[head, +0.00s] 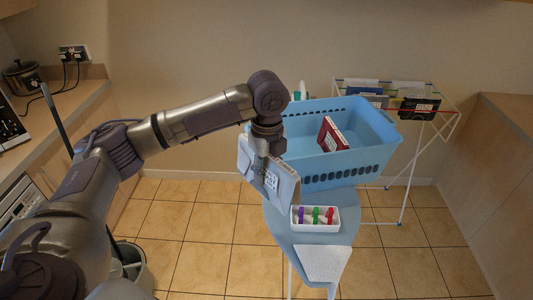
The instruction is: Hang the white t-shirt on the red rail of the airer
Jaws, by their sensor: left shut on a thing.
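My left gripper (267,142) points down at the left side of the blue basket. It is shut on a pale, flat folded cloth with a dark print, apparently the white t-shirt (286,190). The cloth hangs upright beside the basket, above the ironing board's left edge. The airer (405,200) stands behind and to the right, with thin coloured rails. Red shows at its right end (454,126). Dark, blue and white folded items hang on it and hide parts of the rails. My right gripper is not in view.
The blue basket (340,171) stands on the pale blue ironing board (290,237) and holds a red folded item (332,134). A white tray (315,226) with coloured pegs sits in front. Wooden counters (60,120) flank both sides. Tiled floor is open at the right.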

